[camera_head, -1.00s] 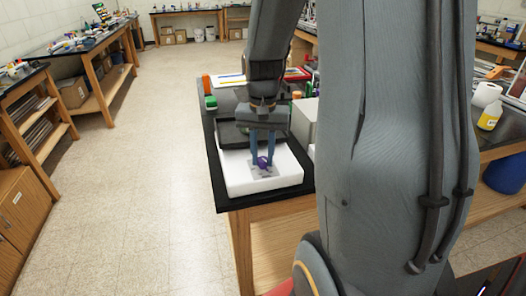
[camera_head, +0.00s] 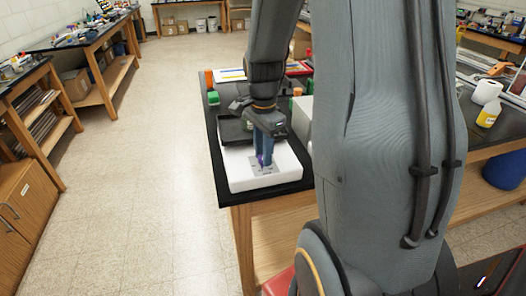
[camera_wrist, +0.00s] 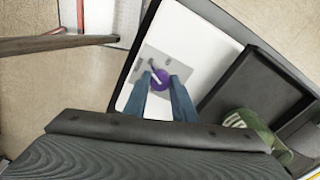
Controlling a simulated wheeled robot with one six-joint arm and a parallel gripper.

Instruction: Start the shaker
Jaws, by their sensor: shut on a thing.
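The shaker (camera_head: 284,168) is a white box on the near end of the black bench, with a dark platform tray (camera_head: 232,132) on its back part. A grey panel with a purple knob (camera_wrist: 160,80) is on its front part. In the wrist view the knob has a pale pointer mark at its upper left. My gripper (camera_head: 262,160) points down at the panel, its two blue fingers shut on the knob, one at each side. In the head view the fingers mostly hide the knob. The tray (camera_wrist: 262,85) also shows at the right of the wrist view.
A green and white item (camera_wrist: 250,125) lies in or by the tray. A pale box (camera_head: 303,120) stands right of the shaker, close to my arm. Small orange and green items (camera_head: 212,97) stand farther back on the bench. The floor (camera_head: 150,180) to the left is clear.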

